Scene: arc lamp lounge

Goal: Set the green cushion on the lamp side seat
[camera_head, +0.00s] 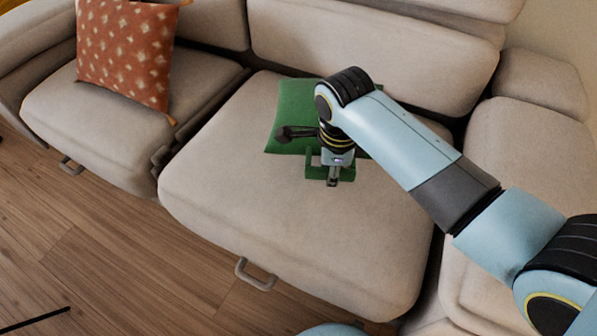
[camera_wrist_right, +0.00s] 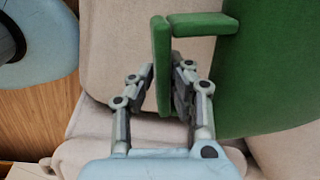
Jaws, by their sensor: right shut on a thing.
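The green cushion (camera_head: 296,104) is on the middle seat (camera_head: 290,220) of the beige sofa, near its backrest, partly hidden behind my right arm. A green loop-like handle (camera_head: 315,168) sticks out from its near side. My right gripper (camera_head: 331,176) is shut on this handle. In the right wrist view, the handle (camera_wrist_right: 200,24) sits between the fingers of my right gripper (camera_wrist_right: 165,78), with the cushion (camera_wrist_right: 268,85) to the right. I cannot tell whether the cushion touches the seat. No lamp shows, so I cannot tell which seat is lamp side. My left gripper is not in view.
An orange patterned cushion (camera_head: 125,50) leans on the left seat (camera_head: 95,130). The front of the middle seat is clear. A metal handle (camera_head: 255,275) juts from its front edge. Wooden floor (camera_head: 110,250) lies in front. More sofa (camera_head: 515,150) is at right.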

